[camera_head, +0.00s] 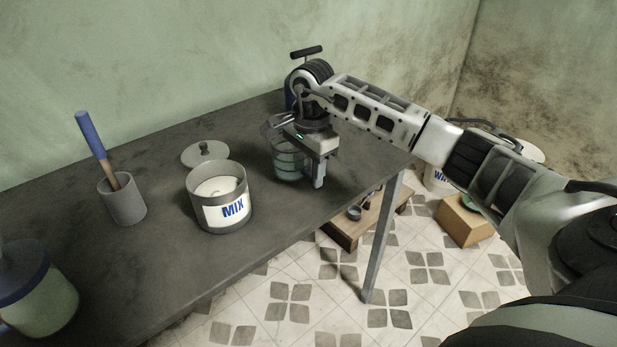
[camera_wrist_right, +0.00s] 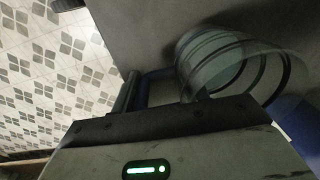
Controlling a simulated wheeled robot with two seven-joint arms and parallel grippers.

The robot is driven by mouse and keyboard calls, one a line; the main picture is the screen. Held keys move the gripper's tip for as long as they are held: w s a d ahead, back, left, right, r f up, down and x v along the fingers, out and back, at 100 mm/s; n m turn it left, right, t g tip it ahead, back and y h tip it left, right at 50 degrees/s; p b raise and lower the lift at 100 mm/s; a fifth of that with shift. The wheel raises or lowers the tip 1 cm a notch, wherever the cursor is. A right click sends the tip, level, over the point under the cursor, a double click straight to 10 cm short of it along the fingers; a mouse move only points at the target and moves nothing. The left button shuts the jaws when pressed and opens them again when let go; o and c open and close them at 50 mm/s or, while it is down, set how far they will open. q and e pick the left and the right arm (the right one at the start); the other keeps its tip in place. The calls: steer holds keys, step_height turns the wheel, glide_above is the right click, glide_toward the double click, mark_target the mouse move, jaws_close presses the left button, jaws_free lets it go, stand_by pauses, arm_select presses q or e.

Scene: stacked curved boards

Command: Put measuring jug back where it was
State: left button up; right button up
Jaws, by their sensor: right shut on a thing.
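The measuring jug (camera_head: 289,164) is a clear, ringed vessel at the right part of the dark table, in front of the wall. My right gripper (camera_head: 304,158) comes down over it from the right and is shut on it. The gripper hides part of the jug's upper side. In the right wrist view the jug (camera_wrist_right: 232,62) shows its round rim and dark rings, with a blue part beside it. I cannot tell whether its base touches the table. My left gripper is not in view.
On the table (camera_head: 150,255) stand a MIX pot (camera_head: 203,213), its lid (camera_head: 204,153), a grey cup (camera_head: 122,203) with a blue-handled tool, and a blue-lidded jar (camera_head: 45,300). A low wooden stand (camera_head: 345,232) and box (camera_head: 462,222) are on the floor.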

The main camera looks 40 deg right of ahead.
step_height(320, 180, down, 2)
steer(key=shift+s+f+p, duration=0.1)
steer(key=shift+f+p, duration=0.1)
steer(key=shift+p, duration=0.1)
steer(key=shift+f, duration=0.3)
steer(key=o, duration=0.9)
steer(key=shift+f, duration=0.1)
steer(key=o, duration=0.4)
